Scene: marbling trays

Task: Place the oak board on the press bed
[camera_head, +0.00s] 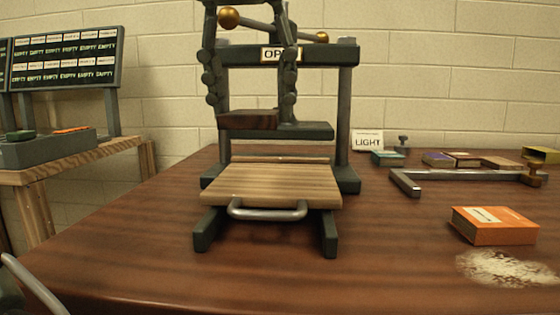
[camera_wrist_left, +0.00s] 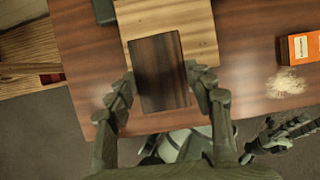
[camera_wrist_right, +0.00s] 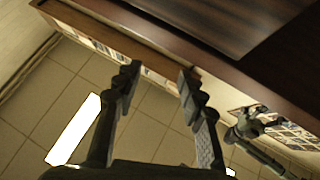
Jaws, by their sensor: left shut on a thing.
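A dark brown wooden board (camera_head: 248,121), taken as the oak board, is held between the fingers of my left gripper (camera_head: 251,108). It also shows between the fingers in the left wrist view (camera_wrist_left: 160,72). In the head view the board hangs in the air above the press bed (camera_head: 270,188), a pale wooden slab with a grey front handle. In the left wrist view it overlaps the pale bed (camera_wrist_left: 200,30). The bed's visible top is bare. My right gripper (camera_wrist_right: 160,76) is open and empty beside the table edge.
The press frame (camera_head: 345,120) stands behind the bed, with its green platen (camera_head: 310,131) close to the held board. An orange box (camera_head: 493,226), a metal clamp (camera_head: 460,175) and a LIGHT sign (camera_head: 367,141) are to the right. The table's front left is clear.

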